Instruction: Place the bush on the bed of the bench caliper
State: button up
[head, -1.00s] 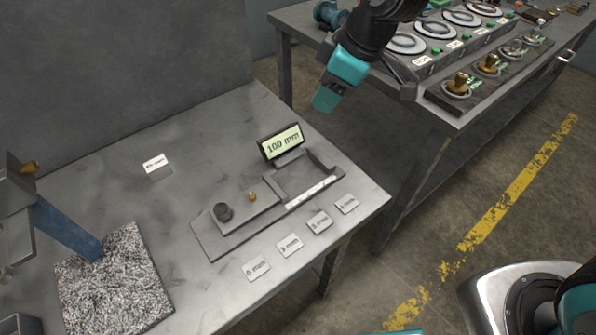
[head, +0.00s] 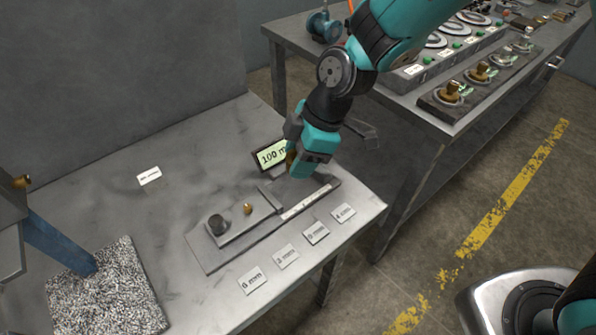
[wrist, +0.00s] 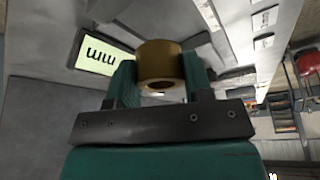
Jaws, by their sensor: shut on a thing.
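In the head view the bush is mostly hidden by the fingers. The caliper has a grey slide with a dark knob (head: 217,224) and a small brass knob (head: 247,209), and a pale scale (head: 306,202) along its front. I cannot tell whether the bush touches the bed.
Several labelled plates (head: 286,256) lie along the table's front edge. A white card (head: 149,176) lies at the back. A speckled slab (head: 110,290) with a blue arm stands at the left. A second bench (head: 405,106) with gauges and brass parts is at the back right.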

aim_at(299, 184)
jog(key=shift+f, duration=2.15)
jog(key=shift+f, duration=0.1)
jog(key=shift+f, duration=0.15)
jog(key=o, duration=0.7)
jog(key=shift+o, duration=0.2)
